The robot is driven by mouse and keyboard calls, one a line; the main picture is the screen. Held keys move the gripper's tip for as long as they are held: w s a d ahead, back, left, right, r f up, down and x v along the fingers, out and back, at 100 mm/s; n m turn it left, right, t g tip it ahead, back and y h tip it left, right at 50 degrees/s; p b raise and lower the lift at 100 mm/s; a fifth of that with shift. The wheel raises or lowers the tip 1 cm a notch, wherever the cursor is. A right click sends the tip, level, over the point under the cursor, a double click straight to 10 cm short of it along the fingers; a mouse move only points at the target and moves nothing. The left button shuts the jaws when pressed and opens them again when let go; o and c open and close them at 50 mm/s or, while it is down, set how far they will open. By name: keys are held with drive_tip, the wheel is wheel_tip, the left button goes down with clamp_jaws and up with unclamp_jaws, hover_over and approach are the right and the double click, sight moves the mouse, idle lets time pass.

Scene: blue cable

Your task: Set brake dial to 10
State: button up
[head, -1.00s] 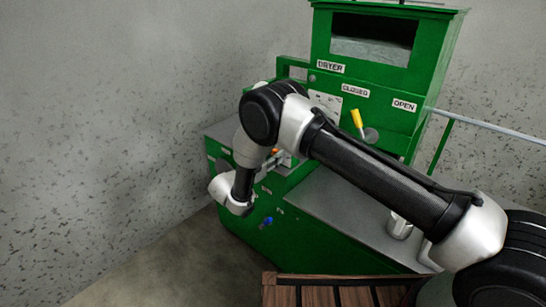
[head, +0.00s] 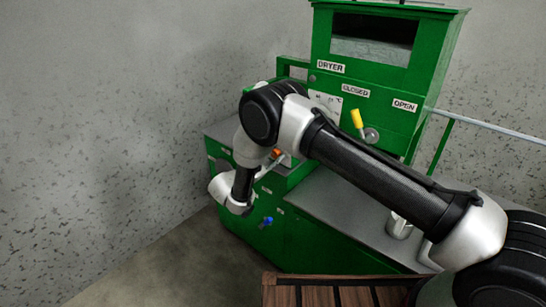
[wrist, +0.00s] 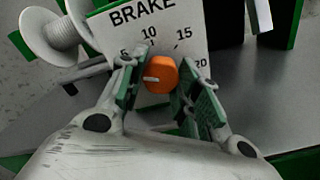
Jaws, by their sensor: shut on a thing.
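The brake dial is an orange knob (wrist: 161,75) on a white plate (wrist: 155,20) marked BRAKE, with 5, 10, 15 and 20 printed around it. A pale line on the knob points left in the wrist view, below the 5. My gripper (wrist: 163,72) is shut on the knob, one green-padded finger on each side. In the head view, my arm hides most of the gripper; a small orange patch (head: 277,153) shows beside my wrist.
A white spool (wrist: 55,35) stands left of the plate in the wrist view. The green machine has a yellow-handled lever (head: 357,119) and a blue knob (head: 265,222). A slatted wooden surface (head: 335,294) lies in front.

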drive_tip(key=m, duration=1.2)
drive_tip(key=shift+m, duration=0.4)
idle(0.3)
drive_tip(key=o, duration=1)
drive_tip(key=shift+o, duration=0.2)
drive_tip(key=shift+r, duration=0.1)
drive_tip(key=v, duration=1.2)
